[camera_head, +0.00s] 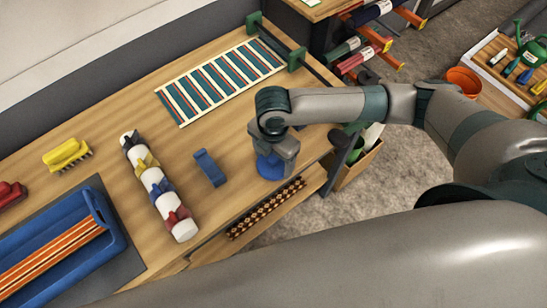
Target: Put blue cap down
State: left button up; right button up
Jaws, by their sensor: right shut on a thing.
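The blue cap (271,166) is a round blue piece at the tip of my right gripper (272,155), near the table's right edge. My right gripper points down and is shut on the cap. The gripper hides the cap's upper part, and I cannot tell whether its underside touches the wooden table (225,215). My left gripper is not in view.
A blue block-like piece (209,167) lies left of the cap. Beyond it is a white roll (160,187) with coloured clips. A striped rug (221,80) lies at the back. A blue tray (104,214) and a yellow brush (66,154) are at left.

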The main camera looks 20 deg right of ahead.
aim_at(273, 159)
jog(key=shift+f, duration=0.35)
jog(key=o, duration=1)
jog(key=shift+f, duration=0.15)
notch_tip(273, 159, up, 11)
jog(key=b, duration=0.3)
jog(key=shift+r, duration=0.7)
